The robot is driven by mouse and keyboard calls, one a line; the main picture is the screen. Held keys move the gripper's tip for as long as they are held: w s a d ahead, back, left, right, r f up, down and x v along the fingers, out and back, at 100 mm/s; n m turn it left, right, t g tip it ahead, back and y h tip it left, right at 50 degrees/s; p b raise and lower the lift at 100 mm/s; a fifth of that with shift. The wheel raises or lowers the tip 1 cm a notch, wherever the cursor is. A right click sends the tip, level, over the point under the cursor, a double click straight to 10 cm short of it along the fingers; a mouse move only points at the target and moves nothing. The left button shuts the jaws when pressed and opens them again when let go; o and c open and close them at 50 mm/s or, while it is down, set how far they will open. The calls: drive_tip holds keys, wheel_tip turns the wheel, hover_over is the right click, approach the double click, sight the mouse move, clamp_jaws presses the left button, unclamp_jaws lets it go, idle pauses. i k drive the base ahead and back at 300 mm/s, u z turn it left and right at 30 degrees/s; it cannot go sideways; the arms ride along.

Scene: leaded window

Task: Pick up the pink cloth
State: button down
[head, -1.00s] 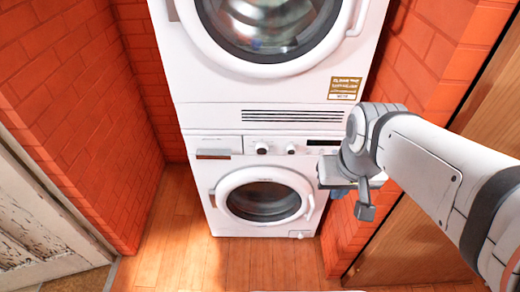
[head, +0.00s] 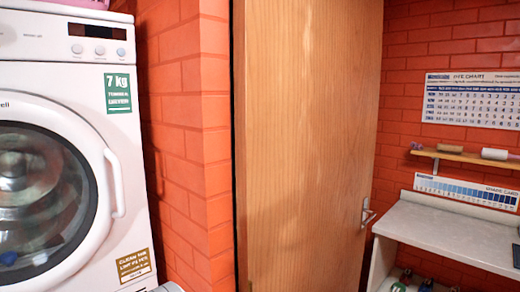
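I see no clear pink cloth in the head view. A magenta-pink item with a green edge (head: 85,4) lies on top of the white dryer (head: 120,75) at the upper left. It is cut off by the top of the frame, and I cannot tell whether it is cloth or a packet. My gripper is not in view.
A closed wooden door (head: 305,140) with a metal handle (head: 367,212) stands in the middle. Red brick wall (head: 180,150) separates it from the dryer. At right are a pale counter (head: 450,228), a small wooden shelf (head: 455,154) with rolls, and a wall chart (head: 472,98).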

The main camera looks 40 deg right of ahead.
sight(415, 145)
drive_tip(key=z, duration=2.85)
drive_tip(key=i, duration=2.25)
drive_tip(key=u, duration=0.5)
